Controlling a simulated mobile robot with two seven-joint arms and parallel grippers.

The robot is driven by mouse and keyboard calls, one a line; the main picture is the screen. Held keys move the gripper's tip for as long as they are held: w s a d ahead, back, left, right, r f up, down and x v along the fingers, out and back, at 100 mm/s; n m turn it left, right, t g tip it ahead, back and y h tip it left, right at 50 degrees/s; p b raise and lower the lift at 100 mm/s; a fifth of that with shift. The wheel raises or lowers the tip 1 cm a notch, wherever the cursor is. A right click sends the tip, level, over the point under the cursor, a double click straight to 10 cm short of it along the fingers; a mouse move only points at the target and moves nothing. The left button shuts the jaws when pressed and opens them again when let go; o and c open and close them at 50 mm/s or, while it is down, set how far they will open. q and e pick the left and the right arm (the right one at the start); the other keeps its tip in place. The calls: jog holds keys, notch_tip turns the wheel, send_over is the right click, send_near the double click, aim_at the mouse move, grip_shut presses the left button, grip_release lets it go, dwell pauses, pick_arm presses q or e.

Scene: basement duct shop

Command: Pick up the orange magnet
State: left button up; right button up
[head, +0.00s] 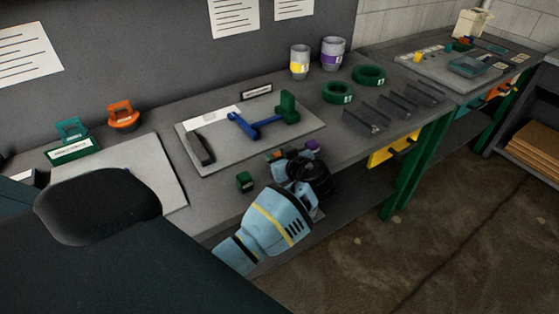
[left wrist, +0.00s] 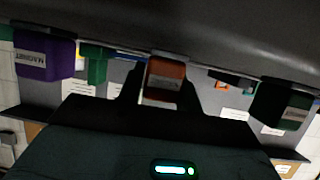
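The orange magnet (head: 276,154) is a small block near the front edge of the grey bench, partly hidden by my left gripper in the head view. In the left wrist view the orange magnet (left wrist: 165,79) sits between the two dark fingers of my left gripper (left wrist: 164,88), its pale label showing. The fingers are close on both sides; I cannot tell whether they touch it. In the head view my left gripper (head: 291,166) is low at the bench front, beside the magnet. My right gripper is not in view.
A green block (head: 244,181) stands left of the gripper and a purple block (head: 312,145) right of it. Behind are a grey board (head: 219,157) with blue and green parts, dark trays (head: 366,118), green rings (head: 337,92) and two cups. An orange-handled tool (head: 123,115) stands left.

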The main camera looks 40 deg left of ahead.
aim_at(278, 153)
pick_arm(q)
jog(key=c, duration=0.5)
notch_tip(278, 153, up, 10)
jog(key=shift+f, duration=0.1)
